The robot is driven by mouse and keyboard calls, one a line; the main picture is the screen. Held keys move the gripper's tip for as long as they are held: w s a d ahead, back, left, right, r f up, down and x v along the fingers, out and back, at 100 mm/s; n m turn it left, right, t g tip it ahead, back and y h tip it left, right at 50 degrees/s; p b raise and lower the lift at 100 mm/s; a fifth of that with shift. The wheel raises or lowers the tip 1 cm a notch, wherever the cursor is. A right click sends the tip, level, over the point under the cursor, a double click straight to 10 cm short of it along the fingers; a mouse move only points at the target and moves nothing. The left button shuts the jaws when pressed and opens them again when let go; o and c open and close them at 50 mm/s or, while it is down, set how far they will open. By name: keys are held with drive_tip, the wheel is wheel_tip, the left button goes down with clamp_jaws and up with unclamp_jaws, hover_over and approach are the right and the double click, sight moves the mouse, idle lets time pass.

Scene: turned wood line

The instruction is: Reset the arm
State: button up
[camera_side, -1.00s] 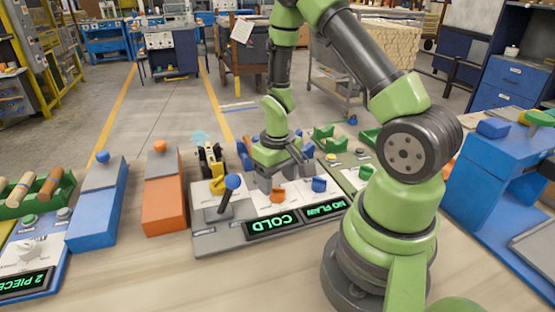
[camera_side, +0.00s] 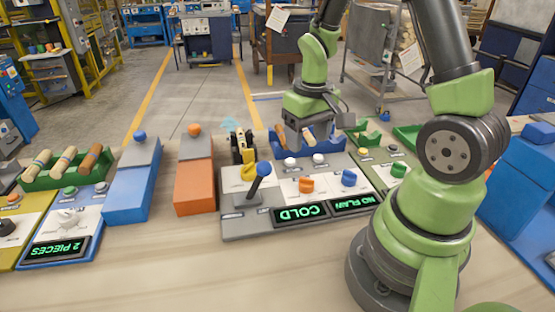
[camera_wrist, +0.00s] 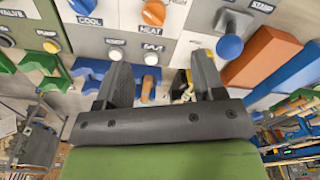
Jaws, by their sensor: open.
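My gripper (camera_side: 319,132) hangs above the back of the grey control panel (camera_side: 240,226), its jaws apart and holding nothing. In the wrist view both fingers of the gripper (camera_wrist: 161,80) stand wide apart. The panel carries a lever with a blue ball (camera_side: 264,168), an orange knob (camera_side: 306,185) and a blue knob (camera_side: 349,177). Its left display (camera_side: 301,213) reads COLD. The blue ball also shows in the wrist view (camera_wrist: 229,47), beyond the right finger. The fingers look clear of the knobs and lever.
An orange block (camera_side: 195,186) and a blue block (camera_side: 128,197) stand left of the panel. A green tray (camera_side: 42,182) holds wooden pieces at the far left. A blue tray (camera_side: 330,143) is behind the panel, near the gripper. The front of the table is clear.

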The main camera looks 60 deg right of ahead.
drive_tip(key=s+a+r+t+y, duration=0.1)
drive_tip(key=s+a+r+t, duration=0.2)
drive_tip(key=a+r, duration=0.3)
drive_tip(key=s+a+r+t+y, duration=0.1)
drive_tip(key=s+a+r+t, duration=0.2)
drive_tip(key=s+a+r, duration=0.3)
wheel_tip(320, 180, up, 6)
drive_tip(key=shift+a+f+n+t, duration=0.15)
drive_tip(key=shift+a+n+t, duration=0.15)
drive_tip(key=shift+t, duration=0.1)
